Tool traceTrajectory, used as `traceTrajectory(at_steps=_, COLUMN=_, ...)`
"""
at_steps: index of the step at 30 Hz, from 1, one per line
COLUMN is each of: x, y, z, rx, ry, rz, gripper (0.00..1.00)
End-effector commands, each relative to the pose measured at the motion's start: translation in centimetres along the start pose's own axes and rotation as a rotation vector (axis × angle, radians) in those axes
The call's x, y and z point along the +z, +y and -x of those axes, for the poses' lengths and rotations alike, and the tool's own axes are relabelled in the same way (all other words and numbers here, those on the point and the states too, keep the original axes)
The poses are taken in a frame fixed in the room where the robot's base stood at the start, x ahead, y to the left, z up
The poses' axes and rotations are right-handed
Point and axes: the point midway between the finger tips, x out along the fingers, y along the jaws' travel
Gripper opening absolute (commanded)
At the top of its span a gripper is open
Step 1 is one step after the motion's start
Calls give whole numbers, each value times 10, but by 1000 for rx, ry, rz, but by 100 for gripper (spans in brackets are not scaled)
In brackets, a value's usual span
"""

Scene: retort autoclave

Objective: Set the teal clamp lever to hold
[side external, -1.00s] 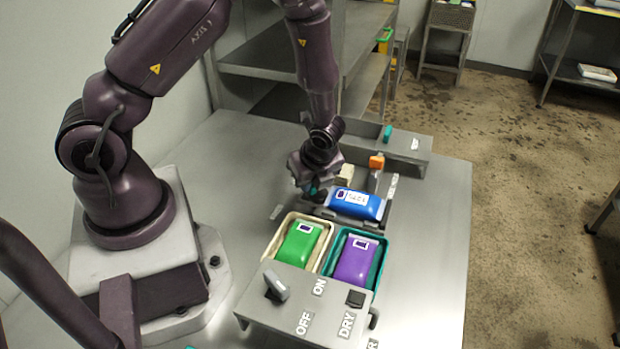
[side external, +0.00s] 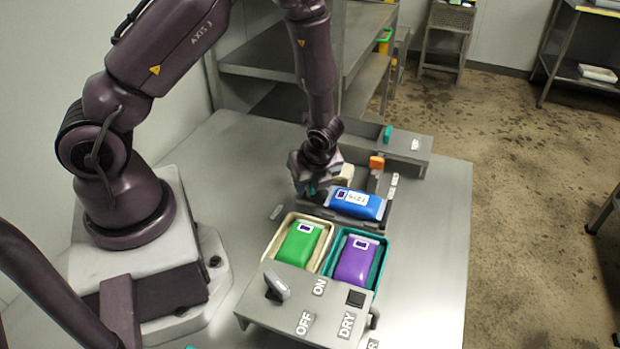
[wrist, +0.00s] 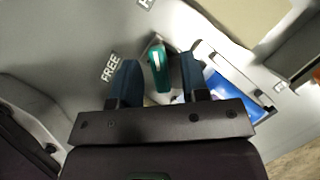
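The teal clamp lever (wrist: 158,66) stands between the two fingers of my gripper (wrist: 158,82) in the wrist view, with a gap visible on each side. My gripper is open around it. The "FREE" label (wrist: 110,68) is to the left of the lever, and part of another label starting with "H" (wrist: 145,3) shows at the top edge. In the side view my gripper (side external: 312,190) is low beside the left end of the blue pouch (side external: 354,204) and mostly hides the lever.
A green pouch (side external: 299,241) and a purple pouch (side external: 356,262) lie in trays in front. An orange handle (side external: 376,162) and a grey box with a teal piece (side external: 388,133) stand behind. A panel with ON/OFF switch (side external: 276,286) is at the front. The right side of the table is clear.

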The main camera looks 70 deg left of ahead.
Motion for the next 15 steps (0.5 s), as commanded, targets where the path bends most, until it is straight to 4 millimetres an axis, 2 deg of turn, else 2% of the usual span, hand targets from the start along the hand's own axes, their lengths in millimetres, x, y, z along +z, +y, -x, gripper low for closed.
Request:
traceTrajectory(at_steps=4, x=0, y=0, z=4, rx=-1, ry=1, rz=2, gripper=42)
traceTrajectory(at_steps=7, x=0, y=-1, z=14, rx=-4, ry=1, rz=4, gripper=42)
traceTrajectory(at_steps=15, x=1, y=-2, z=72, rx=-8, ry=2, rz=4, gripper=42)
